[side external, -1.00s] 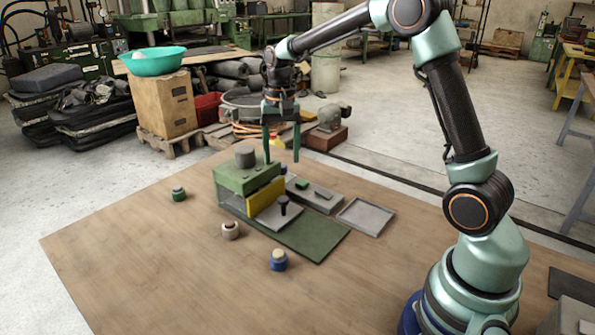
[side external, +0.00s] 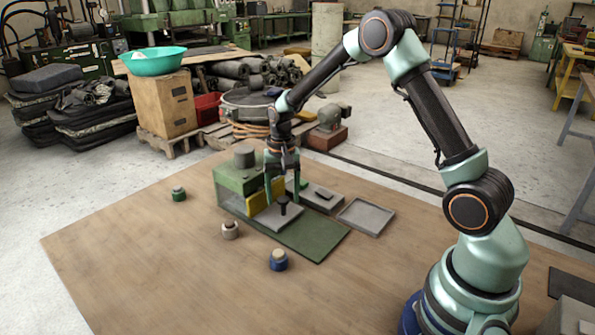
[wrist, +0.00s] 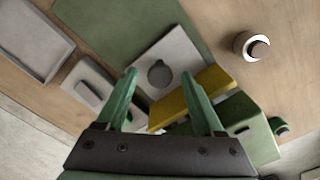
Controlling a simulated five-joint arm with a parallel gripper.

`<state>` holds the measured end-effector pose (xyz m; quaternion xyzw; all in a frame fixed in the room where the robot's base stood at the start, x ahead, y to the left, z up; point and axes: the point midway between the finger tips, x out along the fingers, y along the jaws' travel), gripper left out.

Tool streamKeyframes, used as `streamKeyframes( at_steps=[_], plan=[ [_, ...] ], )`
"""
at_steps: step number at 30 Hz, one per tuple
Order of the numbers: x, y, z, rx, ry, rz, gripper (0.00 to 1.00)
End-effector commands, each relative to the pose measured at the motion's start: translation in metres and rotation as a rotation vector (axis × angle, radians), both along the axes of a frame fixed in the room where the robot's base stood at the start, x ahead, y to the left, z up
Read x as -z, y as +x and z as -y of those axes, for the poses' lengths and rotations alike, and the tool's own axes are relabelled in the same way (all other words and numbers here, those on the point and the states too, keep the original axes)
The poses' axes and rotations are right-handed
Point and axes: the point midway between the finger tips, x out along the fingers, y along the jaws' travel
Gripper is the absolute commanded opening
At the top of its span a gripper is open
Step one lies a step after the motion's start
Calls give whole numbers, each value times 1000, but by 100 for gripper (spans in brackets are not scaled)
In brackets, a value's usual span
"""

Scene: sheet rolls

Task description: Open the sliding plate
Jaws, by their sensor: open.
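The sliding plate (side external: 270,218) is a flat grey square with an upright black knob (side external: 283,206) on it, lying on a green base at the front of a green press (side external: 235,178) with a yellow guard (side external: 258,198). The wrist view also shows the plate (wrist: 178,46) and the round knob (wrist: 159,75). My gripper (side external: 283,201) points down over the plate, open, one finger on each side of the knob. In the wrist view the knob shows between the fingertips (wrist: 160,74); I cannot tell any contact. The plate's rear edge is hidden by the guard.
A grey block (side external: 320,197) and an empty shallow grey tray (side external: 366,217) lie to the right. Small round pots stand left and in front: green (side external: 179,194), beige (side external: 230,231) and blue (side external: 278,261). The green base (side external: 310,240) is bare in front of the plate.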

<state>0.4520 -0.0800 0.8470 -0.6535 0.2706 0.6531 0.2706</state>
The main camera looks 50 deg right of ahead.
Motion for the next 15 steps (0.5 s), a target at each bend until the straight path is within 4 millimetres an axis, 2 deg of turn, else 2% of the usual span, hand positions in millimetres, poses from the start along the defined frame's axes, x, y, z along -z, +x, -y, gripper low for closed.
streamKeyframes(
  at_steps=[3, 4, 8, 9, 15],
  plan=[
    [0, 0, 0, 0, 0, 0, 69],
    [0, 0, 0, 0, 0, 0, 65],
    [0, 0, 0, 0, 0, 0, 16],
    [0, 0, 0, 0, 0, 0, 0],
    [-1, 0, 0, 0, 0, 0, 0]
  ],
)
